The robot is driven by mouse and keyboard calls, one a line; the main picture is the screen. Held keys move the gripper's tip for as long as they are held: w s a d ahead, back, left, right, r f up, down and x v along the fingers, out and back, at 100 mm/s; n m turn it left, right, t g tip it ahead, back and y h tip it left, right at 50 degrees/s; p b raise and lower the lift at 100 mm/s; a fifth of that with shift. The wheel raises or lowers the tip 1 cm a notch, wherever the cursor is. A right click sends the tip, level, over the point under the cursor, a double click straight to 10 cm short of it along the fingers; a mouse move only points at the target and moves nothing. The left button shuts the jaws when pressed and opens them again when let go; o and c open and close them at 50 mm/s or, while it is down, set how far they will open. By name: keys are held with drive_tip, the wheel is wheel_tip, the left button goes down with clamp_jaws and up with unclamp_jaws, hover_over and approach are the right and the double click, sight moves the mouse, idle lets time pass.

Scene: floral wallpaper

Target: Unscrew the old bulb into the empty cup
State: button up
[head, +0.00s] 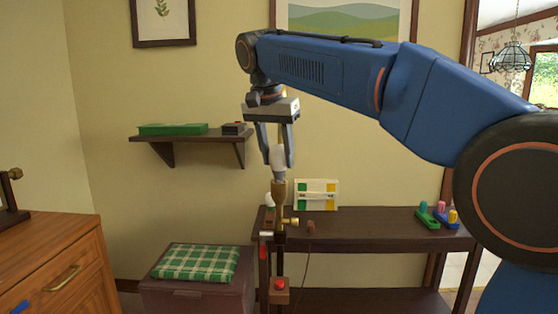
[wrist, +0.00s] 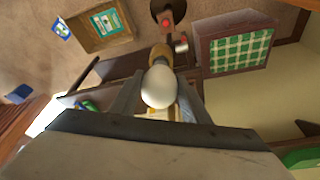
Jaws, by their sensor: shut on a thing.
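My gripper (head: 277,160) points down, shut on a white bulb (head: 278,154). The bulb sits at the top of an upright brass lamp socket (head: 279,193); I cannot tell how far its base is screwed in. In the wrist view, my gripper (wrist: 160,86) has a finger on each side of the round bulb (wrist: 159,88), with the brass socket (wrist: 161,54) just beyond it. I cannot make out the empty cup for sure.
A dark shelf table (head: 375,228) stands behind the lamp, with a white-green-yellow box (head: 317,194) and a green tray of coloured pegs (head: 432,217). A red button (head: 280,284) is below the socket. A chest with a checkered cushion (head: 196,263) stands left.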

drive_tip(key=shift+r, duration=2.05)
idle(1.0)
